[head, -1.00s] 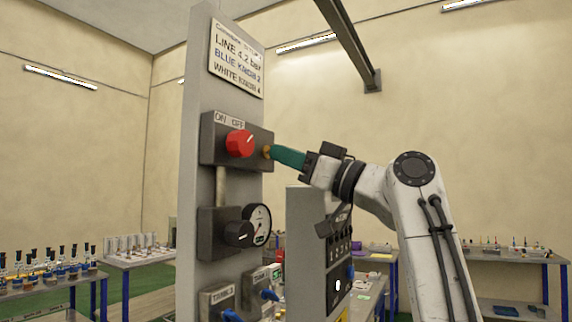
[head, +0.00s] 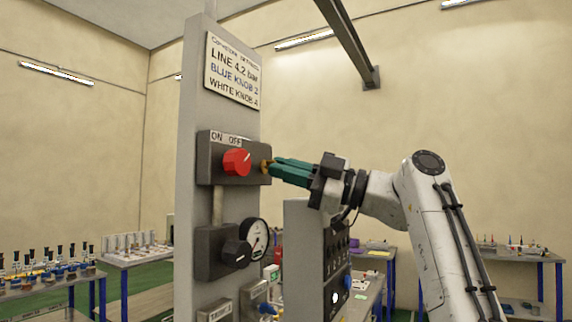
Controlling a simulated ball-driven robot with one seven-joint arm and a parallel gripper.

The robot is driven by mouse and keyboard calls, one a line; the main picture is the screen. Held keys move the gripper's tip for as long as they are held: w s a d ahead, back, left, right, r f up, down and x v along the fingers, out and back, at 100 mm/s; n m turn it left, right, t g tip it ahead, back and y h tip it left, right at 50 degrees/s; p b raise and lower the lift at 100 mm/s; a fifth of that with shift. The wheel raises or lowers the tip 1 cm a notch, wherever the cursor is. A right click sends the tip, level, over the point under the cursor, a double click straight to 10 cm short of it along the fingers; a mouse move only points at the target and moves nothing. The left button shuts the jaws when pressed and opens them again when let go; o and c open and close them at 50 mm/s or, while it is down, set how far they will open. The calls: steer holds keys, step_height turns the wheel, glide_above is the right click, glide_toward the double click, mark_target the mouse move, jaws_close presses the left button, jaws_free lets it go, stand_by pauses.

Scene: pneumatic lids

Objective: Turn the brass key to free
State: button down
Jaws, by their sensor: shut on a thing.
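The brass key (head: 266,166) sticks out of the right side of a dark box (head: 205,166) on a tall grey panel. A red knob (head: 237,162) is on the front of the same box, under an ON/OFF label. My gripper (head: 274,169) has green fingers and reaches in from the right. Its fingertips are shut on the brass key, which they partly cover. The key's exact angle is too small to tell.
Below the box are a black knob (head: 237,254) and a round gauge (head: 256,238). A sign (head: 233,72) hangs above. A second grey panel (head: 303,245) stands under my arm. Benches with small items line the room.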

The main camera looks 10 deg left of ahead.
stand_by(0.5)
steer(key=c, duration=1.3)
jaws_free()
steer(key=b+v, duration=0.3)
steer(key=v, duration=0.7)
steer(key=shift+d+f+b, duration=0.1)
steer(key=shift+d+b, duration=0.25)
steer(key=shift+d, duration=0.05)
